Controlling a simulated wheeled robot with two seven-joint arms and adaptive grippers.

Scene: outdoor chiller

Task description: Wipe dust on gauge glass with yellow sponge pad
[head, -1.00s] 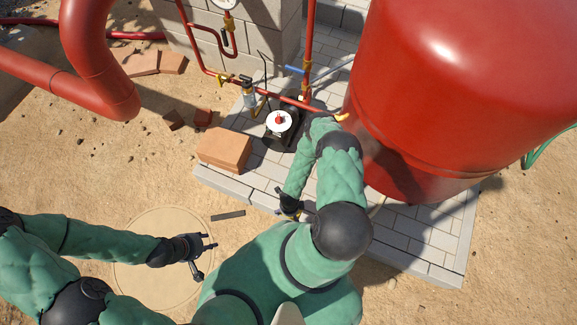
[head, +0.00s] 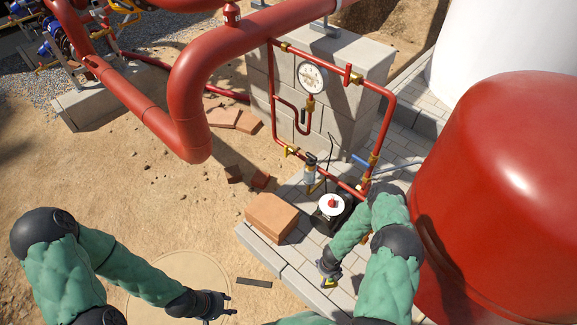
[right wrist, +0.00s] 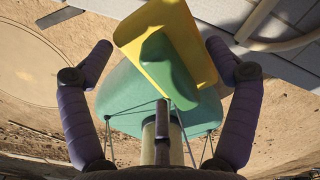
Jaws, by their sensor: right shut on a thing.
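The round gauge (head: 311,77) with a pale face is on red piping in front of a block pillar. Its face has greyish marks, too small to tell clearly as dust. My right gripper (head: 329,270) is low over the paving, well below the gauge. It is shut on the yellow sponge pad (right wrist: 148,42), which has a green part on it and sits between the fingers in the right wrist view. Only a little yellow (head: 325,283) shows in the head view. My left gripper (head: 224,305) is open and empty above the sandy ground.
A large red tank (head: 510,190) stands close to the right of my right arm. Red pipes frame the gauge, and a thick red pipe (head: 187,100) bends down to its left. Bricks (head: 272,217) and a black device with a white disc (head: 331,205) sit on the paving.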

